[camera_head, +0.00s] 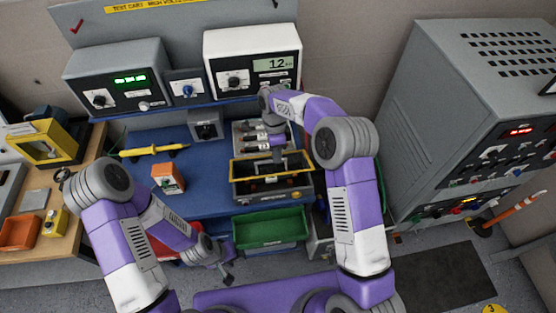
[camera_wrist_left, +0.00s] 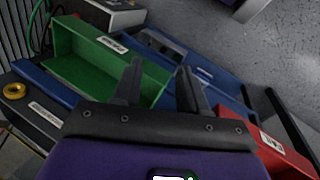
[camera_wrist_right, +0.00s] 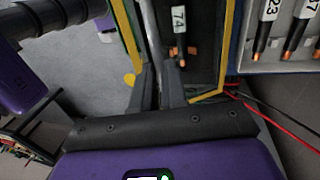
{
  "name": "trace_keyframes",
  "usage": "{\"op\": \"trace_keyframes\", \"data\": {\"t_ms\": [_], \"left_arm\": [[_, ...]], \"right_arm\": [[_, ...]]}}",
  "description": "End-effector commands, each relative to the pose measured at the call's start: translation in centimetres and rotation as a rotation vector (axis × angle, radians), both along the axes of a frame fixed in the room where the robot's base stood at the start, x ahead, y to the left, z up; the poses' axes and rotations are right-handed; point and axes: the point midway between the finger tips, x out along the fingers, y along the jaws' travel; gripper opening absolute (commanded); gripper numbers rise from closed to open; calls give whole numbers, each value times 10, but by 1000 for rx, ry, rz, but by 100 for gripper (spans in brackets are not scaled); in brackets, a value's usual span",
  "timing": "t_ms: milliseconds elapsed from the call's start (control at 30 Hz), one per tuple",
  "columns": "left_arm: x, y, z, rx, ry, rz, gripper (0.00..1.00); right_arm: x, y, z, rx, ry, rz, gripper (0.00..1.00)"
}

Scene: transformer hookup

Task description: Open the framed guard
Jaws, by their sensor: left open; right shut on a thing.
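The framed guard (camera_head: 248,187) is a yellow-edged frame around a dark interior at the front of the blue bench. In the right wrist view its yellow frame (camera_wrist_right: 229,45) surrounds a dark bay holding a part labelled 74 (camera_wrist_right: 179,20). My right gripper (camera_head: 277,152) reaches down at the guard's back; in its wrist view its fingers (camera_wrist_right: 160,80) are close together beside the frame, shut on what seems to be part of the guard. The exact grip is hidden. My left gripper (camera_head: 228,279) is low in front of the bench; its fingers (camera_wrist_left: 161,70) are open and empty.
A green bin (camera_head: 270,232) hangs below the guard, with a red bin (camera_wrist_left: 278,153) beside it. A tray of labelled parts (camera_wrist_right: 289,57) adjoins the guard. An orange box (camera_head: 168,178) and yellow probe (camera_head: 155,150) lie left. A grey cabinet (camera_head: 450,110) stands right.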

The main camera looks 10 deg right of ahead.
Motion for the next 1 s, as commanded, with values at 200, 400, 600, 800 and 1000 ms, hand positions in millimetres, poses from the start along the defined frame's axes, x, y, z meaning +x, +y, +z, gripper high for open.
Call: {"op": "trace_keyframes", "data": {"t_ms": [200, 400, 600, 800, 1000], "left_arm": [[0, 0, 7, 0, 0, 0, 43], [0, 0, 9, 0, 0, 0, 43], [0, 0, 9, 0, 0, 0, 43], [0, 0, 9, 0, 0, 0, 40], [10, -9, 11, -9, -15, 82, 9]], "right_arm": [[18, -3, 1, -4, -25, -2, 0], [22, -4, 1, -6, -22, -4, 0], [23, -5, 1, -6, -21, -6, 0], [22, -6, 0, -7, -19, -8, 0], [22, -6, 0, -7, -19, -9, 0]]}}
